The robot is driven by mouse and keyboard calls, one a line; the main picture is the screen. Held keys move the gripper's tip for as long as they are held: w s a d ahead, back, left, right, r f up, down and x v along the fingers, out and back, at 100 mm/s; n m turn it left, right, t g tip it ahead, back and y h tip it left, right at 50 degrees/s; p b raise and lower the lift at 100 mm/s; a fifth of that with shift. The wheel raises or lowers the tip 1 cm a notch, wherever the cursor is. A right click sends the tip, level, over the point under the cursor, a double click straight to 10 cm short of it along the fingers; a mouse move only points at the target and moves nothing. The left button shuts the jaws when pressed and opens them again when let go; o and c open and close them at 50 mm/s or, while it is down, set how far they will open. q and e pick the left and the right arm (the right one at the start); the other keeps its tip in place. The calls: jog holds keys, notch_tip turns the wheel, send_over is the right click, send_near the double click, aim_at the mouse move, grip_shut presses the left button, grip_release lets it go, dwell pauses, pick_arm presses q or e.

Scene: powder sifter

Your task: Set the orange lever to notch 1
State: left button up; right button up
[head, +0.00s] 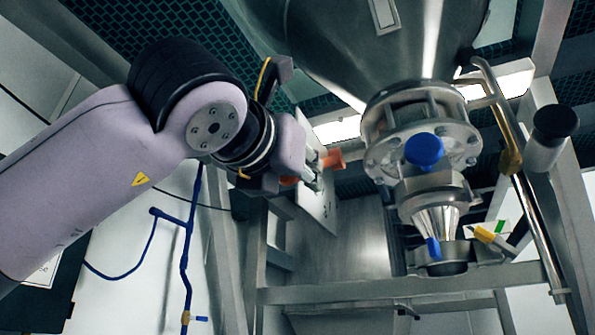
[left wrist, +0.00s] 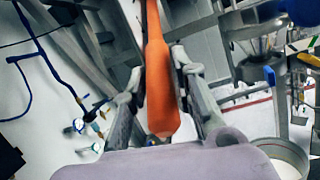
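The orange lever (left wrist: 158,85) runs down the middle of the left wrist view, with its rounded end towards me. In the head view, parts of the orange lever (head: 333,159) show on both sides of the fingers. My left gripper (head: 314,172) is at the lever, left of the steel sifter outlet. In the left wrist view, its two fingers (left wrist: 158,75) lie close on either side of the lever and appear shut on it. The lever's pivot and its notch marks cannot be made out. My right gripper is not in view.
A steel hopper and flanged outlet (head: 420,140) with a blue knob (head: 424,151) stand just right of the lever. Steel frame bars (head: 400,290) cross below. A blue hose (head: 187,245) hangs at left. A black-ended handle (head: 555,123) is at far right.

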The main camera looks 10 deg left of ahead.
pick_arm(q)
jog(key=shift+o, duration=1.4)
jog(key=shift+s, duration=0.1)
jog(key=v, duration=1.2)
